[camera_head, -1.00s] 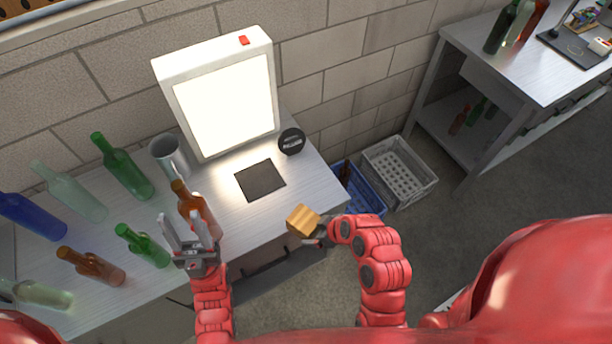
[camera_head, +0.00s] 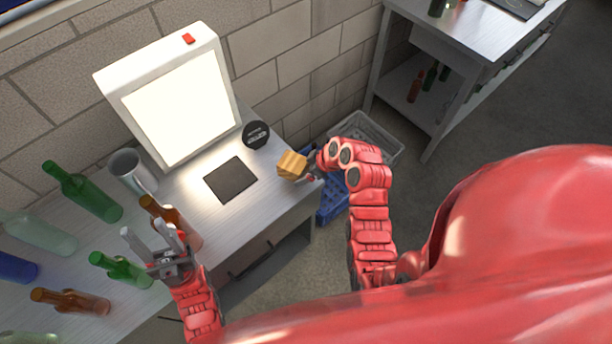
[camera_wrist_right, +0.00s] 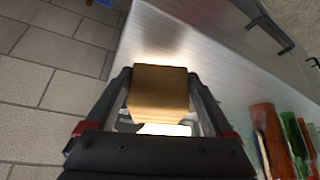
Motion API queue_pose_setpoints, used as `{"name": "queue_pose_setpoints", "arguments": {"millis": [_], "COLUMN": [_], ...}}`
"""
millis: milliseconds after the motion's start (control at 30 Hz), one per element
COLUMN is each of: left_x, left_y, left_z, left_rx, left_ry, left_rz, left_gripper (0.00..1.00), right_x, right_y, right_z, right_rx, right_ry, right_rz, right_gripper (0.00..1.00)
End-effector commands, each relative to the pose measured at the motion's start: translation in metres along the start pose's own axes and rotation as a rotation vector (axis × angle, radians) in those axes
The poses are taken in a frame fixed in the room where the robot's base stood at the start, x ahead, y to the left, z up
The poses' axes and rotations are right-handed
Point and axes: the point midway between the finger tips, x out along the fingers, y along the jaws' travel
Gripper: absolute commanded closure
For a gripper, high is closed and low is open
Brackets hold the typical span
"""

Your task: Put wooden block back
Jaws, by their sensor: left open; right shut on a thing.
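The wooden block (camera_head: 292,165) is a light brown cube. My right gripper (camera_head: 306,169) is shut on it, near the right end of the table (camera_head: 268,193). In the right wrist view the block (camera_wrist_right: 159,92) sits between the two dark fingers of the gripper (camera_wrist_right: 162,100), with the table surface behind it. I cannot tell whether the block touches the table. My left gripper (camera_head: 155,243) is open and empty, fingers pointing up, beside a brown bottle (camera_head: 172,219) on the left part of the table.
A lit light box (camera_head: 180,108) stands at the back, with a dark square mat (camera_head: 231,180) before it. Several bottles occupy the left. A blue crate (camera_head: 332,204) and a grey crate (camera_head: 385,137) are on the floor.

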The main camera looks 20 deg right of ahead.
Motion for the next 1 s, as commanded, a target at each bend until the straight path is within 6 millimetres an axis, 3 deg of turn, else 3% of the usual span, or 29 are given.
{"name": "queue_pose_setpoints", "arguments": {"millis": [267, 633, 667, 733, 1000], "left_x": [0.000, -0.005, -0.004, -0.003, 0.000], "left_y": [0.000, 0.000, 0.000, 0.000, 0.000], "left_z": [0.000, 0.001, 0.001, 0.001, 0.000], "left_rx": [0.000, 0.000, 0.000, 0.000, 0.000], "left_ry": [0.000, 0.000, 0.000, 0.000, 0.000], "left_rz": [0.000, 0.000, 0.000, 0.000, 0.000], "left_gripper": [0.50, 0.50, 0.50, 0.50, 0.50], "right_x": [0.030, 0.034, 0.033, 0.033, 0.030], "right_y": [0.003, 0.003, 0.003, 0.003, 0.003], "right_z": [0.018, 0.019, 0.019, 0.019, 0.017], "right_rx": [0.002, 0.000, 0.000, 0.000, 0.000], "right_ry": [-0.001, 0.001, 0.000, 0.000, 0.000], "right_rz": [-0.003, 0.002, 0.001, 0.001, 0.001], "right_gripper": [0.81, 0.81, 0.09, 0.00, 0.00]}}
